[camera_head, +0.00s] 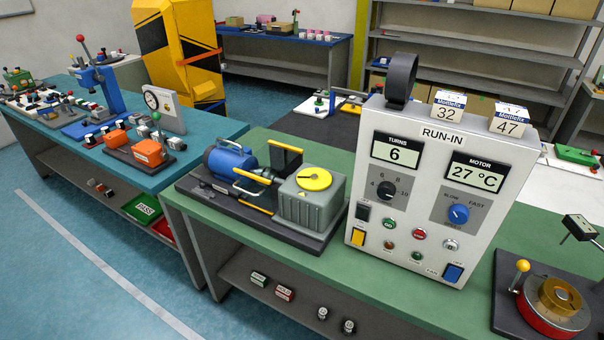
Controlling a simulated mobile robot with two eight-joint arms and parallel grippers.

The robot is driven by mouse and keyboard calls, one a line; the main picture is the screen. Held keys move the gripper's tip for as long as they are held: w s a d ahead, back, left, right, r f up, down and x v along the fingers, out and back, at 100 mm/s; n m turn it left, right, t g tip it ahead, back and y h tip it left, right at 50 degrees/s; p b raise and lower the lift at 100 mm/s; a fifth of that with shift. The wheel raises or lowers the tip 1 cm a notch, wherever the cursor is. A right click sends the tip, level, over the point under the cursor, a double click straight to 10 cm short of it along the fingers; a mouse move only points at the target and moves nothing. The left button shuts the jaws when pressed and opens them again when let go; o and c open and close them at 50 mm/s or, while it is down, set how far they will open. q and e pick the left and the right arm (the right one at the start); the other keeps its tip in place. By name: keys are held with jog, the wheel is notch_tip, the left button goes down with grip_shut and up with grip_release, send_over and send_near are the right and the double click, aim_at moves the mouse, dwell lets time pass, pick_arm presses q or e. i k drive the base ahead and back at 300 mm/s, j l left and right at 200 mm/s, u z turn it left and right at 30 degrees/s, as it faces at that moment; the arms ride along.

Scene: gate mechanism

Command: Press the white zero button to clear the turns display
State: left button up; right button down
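The light grey RUN-IN panel (378,125) stands upright on the green bench. Its TURNS display (397,152) reads 6. A small round white button (451,244) sits at the right end of the button row; its marking is too small to read surely. A green button (389,224) and a red button (419,234) are to its left in the same row. Nothing covers the white button. Neither of my grippers shows in the head view.
The MOTOR display (475,173) reads 27 °C. A blue knob (458,214) is just above the white button, and a blue switch (453,272) below it. A motor and gearbox unit (312,205) stands left of the panel, a brass-and-red turntable (553,305) to the right.

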aim_at(449, 247)
jog(key=z, duration=1.3)
